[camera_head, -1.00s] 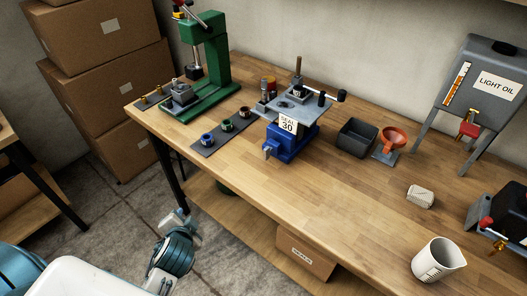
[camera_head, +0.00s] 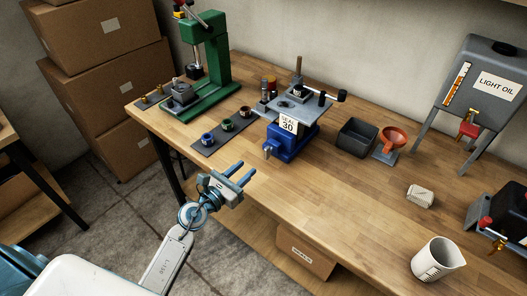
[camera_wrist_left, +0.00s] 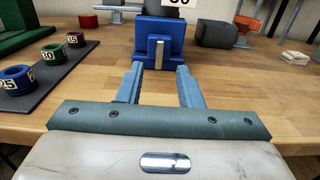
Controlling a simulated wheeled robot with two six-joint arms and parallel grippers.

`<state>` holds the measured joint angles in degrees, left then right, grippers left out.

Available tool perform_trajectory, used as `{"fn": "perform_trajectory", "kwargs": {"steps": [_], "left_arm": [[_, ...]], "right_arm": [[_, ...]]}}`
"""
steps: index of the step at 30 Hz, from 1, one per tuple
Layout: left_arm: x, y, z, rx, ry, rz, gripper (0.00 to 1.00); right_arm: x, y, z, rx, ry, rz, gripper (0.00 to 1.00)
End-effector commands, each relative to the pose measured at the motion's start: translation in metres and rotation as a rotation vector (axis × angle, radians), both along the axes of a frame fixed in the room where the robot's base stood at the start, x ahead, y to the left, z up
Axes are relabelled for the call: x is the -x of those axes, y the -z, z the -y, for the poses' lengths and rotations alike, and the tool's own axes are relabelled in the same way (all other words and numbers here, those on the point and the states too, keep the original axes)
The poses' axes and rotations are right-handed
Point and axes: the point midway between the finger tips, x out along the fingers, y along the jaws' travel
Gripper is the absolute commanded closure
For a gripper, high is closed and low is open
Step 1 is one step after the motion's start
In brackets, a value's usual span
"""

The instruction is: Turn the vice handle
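The blue vice (camera_head: 290,142) stands near the front edge of the wooden bench, with a grey fixture plate and a "SEAL 30" tag above it. Its handle (camera_head: 267,151) is a small grey upright bar on the vice's front face. In the left wrist view the handle (camera_wrist_left: 159,52) stands straight ahead, beyond the fingertips. My left gripper (camera_head: 248,172) is open and empty at the bench's front edge, short of the handle and pointing at the vice. Its two blue fingers (camera_wrist_left: 160,82) are spread, with a gap between them and the handle. My right gripper is not in view.
A dark mat (camera_head: 222,133) with several numbered rings lies left of the vice. A green press (camera_head: 209,62) stands behind it. A black bin (camera_head: 357,137), an orange funnel (camera_head: 392,137) and a white jug (camera_head: 437,262) are to the right. The bench front between vice and jug is clear.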

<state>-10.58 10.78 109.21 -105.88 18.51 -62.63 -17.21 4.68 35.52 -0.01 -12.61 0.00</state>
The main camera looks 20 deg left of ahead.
Motion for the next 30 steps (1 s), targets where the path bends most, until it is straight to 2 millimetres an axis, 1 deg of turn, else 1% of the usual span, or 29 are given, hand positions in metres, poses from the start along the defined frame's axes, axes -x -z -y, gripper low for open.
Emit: {"fn": "perform_trajectory", "kwargs": {"steps": [3,9,15,21,28,30], "left_arm": [[-0.020,-0.005,0.008,0.006,-0.001,0.003,0.67],[-0.057,-0.004,0.021,0.009,-0.003,0.002,0.67],[-0.083,-0.003,0.030,0.008,-0.003,0.002,0.67],[-0.092,-0.002,0.033,0.008,-0.003,0.002,0.67],[-0.092,-0.002,0.033,0.008,-0.003,0.002,0.67],[-0.092,-0.002,0.033,0.008,-0.003,0.002,0.81]], "right_arm": [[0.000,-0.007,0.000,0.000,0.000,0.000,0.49],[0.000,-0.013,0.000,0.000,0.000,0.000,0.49],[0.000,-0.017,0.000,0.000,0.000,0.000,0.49],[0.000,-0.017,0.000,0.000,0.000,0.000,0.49],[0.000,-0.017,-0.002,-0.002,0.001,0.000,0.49],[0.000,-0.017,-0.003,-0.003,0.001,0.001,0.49]]}}
